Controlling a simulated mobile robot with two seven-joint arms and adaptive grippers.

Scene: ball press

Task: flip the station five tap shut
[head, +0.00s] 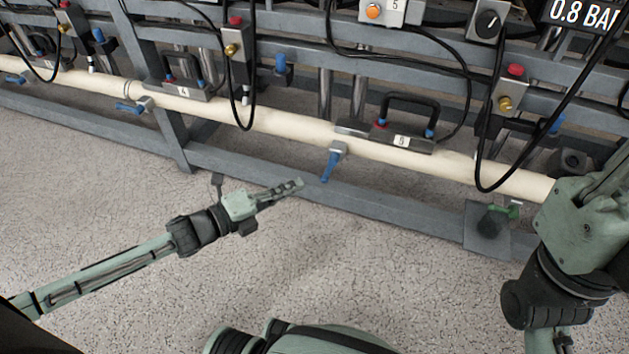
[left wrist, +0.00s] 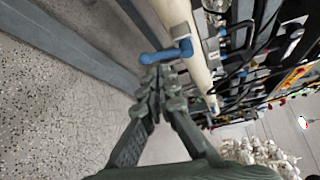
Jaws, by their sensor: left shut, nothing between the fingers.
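The station five tap (head: 331,164) has a blue lever on a grey metal body under the cream pipe, below the black handle. Its lever points down and slightly left, across the pipe. My left gripper (head: 298,185) is shut and empty, just left of the lever's lower end, pointing toward it. In the left wrist view the blue lever (left wrist: 166,52) is just beyond my closed fingertips (left wrist: 162,72); I cannot tell whether they touch. My right arm shows at the right edge of the head view, but its gripper is not visible.
The cream pipe (head: 285,123) runs along the rack above a grey lower rail (head: 245,168). Another blue tap (head: 132,107) is farther left, near station four. Black cables (head: 480,150) loop in front of the rack. The speckled floor (head: 330,265) before it is clear.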

